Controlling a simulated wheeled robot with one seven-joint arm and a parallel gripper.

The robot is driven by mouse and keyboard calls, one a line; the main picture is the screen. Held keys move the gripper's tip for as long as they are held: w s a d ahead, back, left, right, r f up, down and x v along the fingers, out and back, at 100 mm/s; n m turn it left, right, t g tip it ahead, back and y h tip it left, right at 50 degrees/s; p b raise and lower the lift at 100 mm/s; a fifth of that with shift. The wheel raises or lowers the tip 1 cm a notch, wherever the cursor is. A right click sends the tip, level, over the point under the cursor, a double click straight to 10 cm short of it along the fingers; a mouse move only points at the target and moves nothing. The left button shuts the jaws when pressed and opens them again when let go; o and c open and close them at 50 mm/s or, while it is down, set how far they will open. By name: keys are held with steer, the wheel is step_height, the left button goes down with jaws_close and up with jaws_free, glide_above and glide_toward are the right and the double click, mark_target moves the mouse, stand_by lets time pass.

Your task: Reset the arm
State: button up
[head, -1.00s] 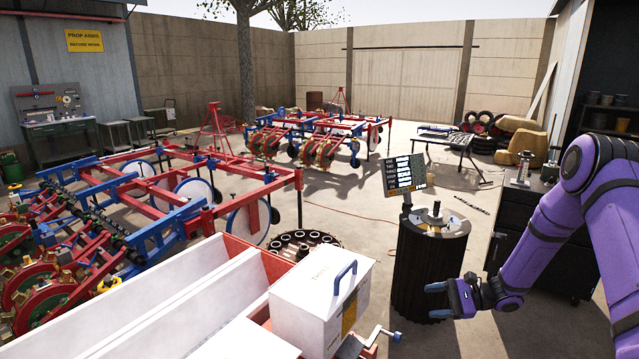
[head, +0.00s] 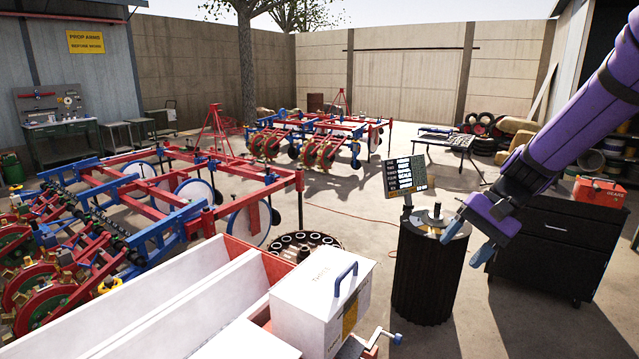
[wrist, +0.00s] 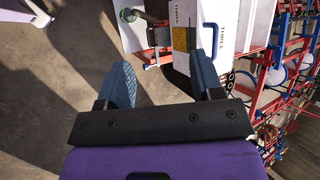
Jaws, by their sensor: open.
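My purple arm reaches in from the upper right in the head view. My gripper (head: 463,238) hangs at the right side of the black ribbed drum stand (head: 427,280), its blue fingers pointing down. In the wrist view my gripper (wrist: 163,80) has its two blue fingers wide apart with nothing between them. Bare concrete floor shows beyond the gap. The head view does not show clearly whether the fingers touch the drum's top edge.
A white box with a blue handle (head: 322,300) sits near the front, beside a crank (head: 385,336). A small sign board (head: 405,175) stands at the drum. A black drawer cabinet (head: 555,240) with a red box (head: 600,192) is at right. Red-blue planter frames fill the left.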

steer(key=s+d+r+n+t+h, duration=0.1)
steer(key=s+r+t+h, duration=0.1)
steer(key=s+r, duration=0.2)
steer(key=s+d+r+n+t+h, duration=0.1)
steer(key=s+r, duration=0.3)
steer(key=s, duration=0.6)
steer(key=s+d+r+n+t+h, duration=0.1)
steer(key=s+r+n+t+h, duration=0.1)
steer(key=s, duration=0.5)
step_height(320, 180, up, 2)
steer(key=shift+s+d+n+t+h, duration=0.2)
steer(key=shift+s+n+t+h, duration=0.2)
steer(key=shift+t+h, duration=0.45)
